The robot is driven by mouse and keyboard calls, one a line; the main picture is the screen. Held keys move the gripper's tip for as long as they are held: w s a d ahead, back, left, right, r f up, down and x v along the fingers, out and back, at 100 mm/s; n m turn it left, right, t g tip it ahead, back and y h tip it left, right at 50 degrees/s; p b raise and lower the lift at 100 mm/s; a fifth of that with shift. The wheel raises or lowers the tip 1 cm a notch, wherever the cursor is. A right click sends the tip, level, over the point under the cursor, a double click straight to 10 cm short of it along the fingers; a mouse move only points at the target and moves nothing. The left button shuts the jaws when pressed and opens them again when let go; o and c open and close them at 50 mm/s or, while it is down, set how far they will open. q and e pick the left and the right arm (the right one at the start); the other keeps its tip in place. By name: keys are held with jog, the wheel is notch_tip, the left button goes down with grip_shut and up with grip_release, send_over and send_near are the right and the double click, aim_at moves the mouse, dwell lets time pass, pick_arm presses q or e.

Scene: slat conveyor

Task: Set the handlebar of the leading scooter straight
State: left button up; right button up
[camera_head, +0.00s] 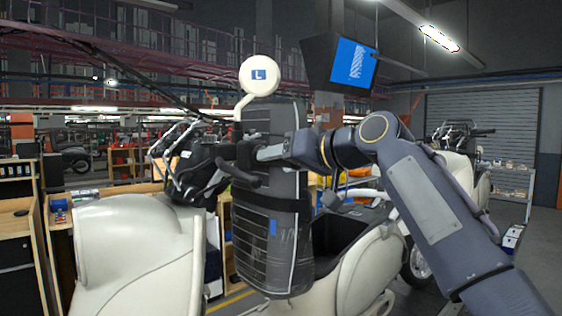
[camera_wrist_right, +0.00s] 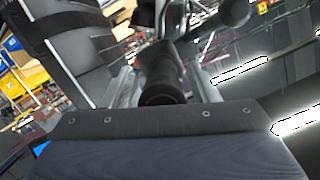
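A cream scooter (camera_head: 135,245) fills the front left of the head view. Its dark handlebar (camera_head: 190,170) is turned at an angle, with levers and cables showing. My right gripper (camera_head: 267,153) reaches in from the right, at the handlebar's near dark grip (camera_head: 243,155). In the wrist view that grip (camera_wrist_right: 163,85) points end-on toward the camera, between the two light finger edges of my right gripper (camera_wrist_right: 163,70). I cannot tell whether the fingers press on it. My left gripper is not in view.
Another cream scooter (camera_head: 455,165) stands at the right. A monitor (camera_head: 350,62) hangs above. Wooden workbenches (camera_head: 15,230) stand at the left.

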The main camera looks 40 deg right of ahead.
jog(key=shift+r, duration=0.1)
jog(key=v, duration=0.8)
jog(key=s+a+f+g, duration=0.15)
jog(key=a+f, duration=0.25)
jog(key=f, duration=0.7)
jog(key=s+a+f+g, duration=0.1)
jog(key=a+f+g, duration=0.25)
jog(key=f, duration=0.65)
jog(key=s+a+f+g, duration=0.1)
jog(key=s+a+f, duration=0.2)
jog(key=f, duration=0.6)
jog(key=s+a+f+g, duration=0.2)
jog(key=s+a+f, duration=0.2)
jog(key=f, duration=0.5)
jog(key=s+a+f+n+g+y, duration=0.1)
jog(key=s+a+f, duration=0.2)
jog(key=f, duration=0.6)
jog(key=s, duration=0.2)
jog(key=shift+s+a+g+b, duration=0.3)
jog(key=shift+s+g+b, duration=0.05)
jog(key=shift+s+g, duration=0.05)
jog(key=shift+d, duration=0.1)
